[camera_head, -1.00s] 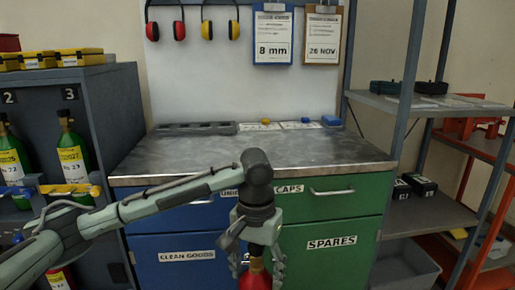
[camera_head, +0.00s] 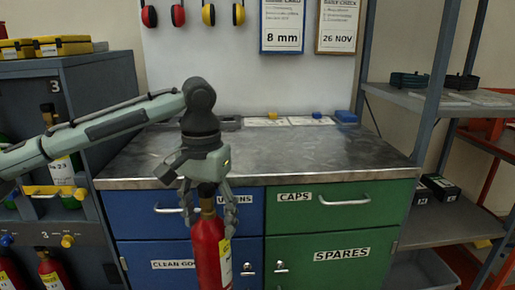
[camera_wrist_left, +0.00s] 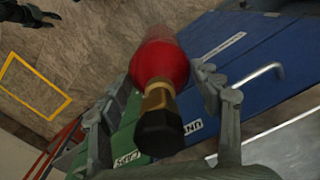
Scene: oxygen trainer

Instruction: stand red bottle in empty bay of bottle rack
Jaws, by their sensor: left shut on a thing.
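My left gripper (camera_head: 209,208) is shut on the red bottle (camera_head: 208,250) by its neck. The bottle hangs nearly upright in front of the blue and green drawers, with a yellow-white label on its side. In the left wrist view the bottle's red body (camera_wrist_left: 160,58) and dark top lie between the fingers (camera_wrist_left: 160,100). The bottle rack (camera_head: 95,95) stands at the left, partly hidden by my left arm. I cannot make out an empty bay. My right gripper is not in view.
A metal-topped bench (camera_head: 270,160) with blue and green drawers (camera_head: 335,215) stands close behind the bottle; its handles stick out. Yellow cases (camera_head: 62,45) lie on the rack's top. Grey shelving (camera_head: 440,100) stands at the right.

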